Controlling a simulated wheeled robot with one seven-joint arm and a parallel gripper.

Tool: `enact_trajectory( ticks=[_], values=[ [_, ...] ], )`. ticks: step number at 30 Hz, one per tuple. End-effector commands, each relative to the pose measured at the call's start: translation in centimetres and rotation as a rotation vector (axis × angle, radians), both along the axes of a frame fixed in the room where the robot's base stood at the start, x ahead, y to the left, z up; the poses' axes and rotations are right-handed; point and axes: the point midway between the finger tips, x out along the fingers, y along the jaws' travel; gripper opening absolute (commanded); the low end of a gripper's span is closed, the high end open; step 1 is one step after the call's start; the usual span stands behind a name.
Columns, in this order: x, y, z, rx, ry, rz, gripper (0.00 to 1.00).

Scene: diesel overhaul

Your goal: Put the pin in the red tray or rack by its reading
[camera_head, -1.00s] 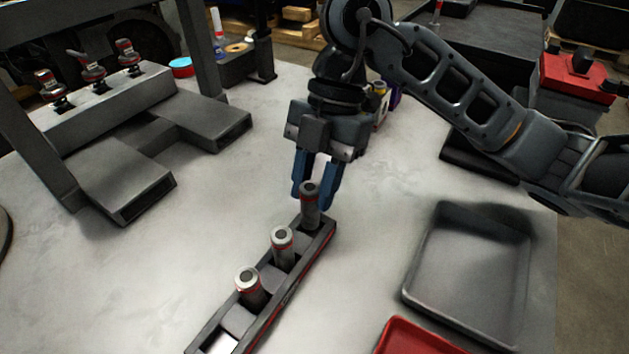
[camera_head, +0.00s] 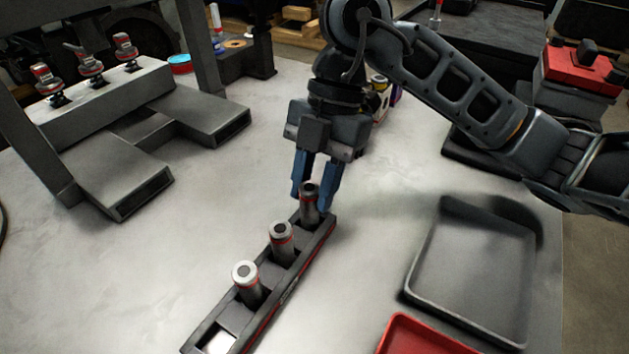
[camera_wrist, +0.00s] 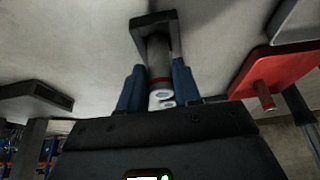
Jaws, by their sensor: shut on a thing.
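A dark rack (camera_head: 262,322) runs diagonally across the table. Two grey pins with red bands, a nearer one (camera_head: 248,284) and a middle one (camera_head: 282,244), stand upright in it; the slot at its near end is empty. My gripper (camera_head: 314,192) points down at the far end, its blue fingers shut on a third pin (camera_head: 309,208). This pin stands upright at the far slot; its lower end is hidden. The wrist view shows the held pin (camera_wrist: 158,60) between both fingers. The red tray (camera_head: 415,334) is partly cut off at the bottom edge.
An empty grey tray (camera_head: 409,282) lies right of the rack. A grey fixture (camera_head: 110,100) with several upright parts stands at the left. The table between fixture and rack is clear. A red-topped box (camera_head: 580,72) is at the far right.

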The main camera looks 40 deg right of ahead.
Motion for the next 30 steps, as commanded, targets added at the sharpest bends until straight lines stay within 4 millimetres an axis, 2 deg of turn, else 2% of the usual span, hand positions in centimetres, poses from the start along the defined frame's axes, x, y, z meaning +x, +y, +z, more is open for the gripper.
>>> enact_trajectory(
  ticks=[30],
  values=[
    [0.0,0.0,-1.0,0.0,0.0,0.0,0.0]
  ],
)
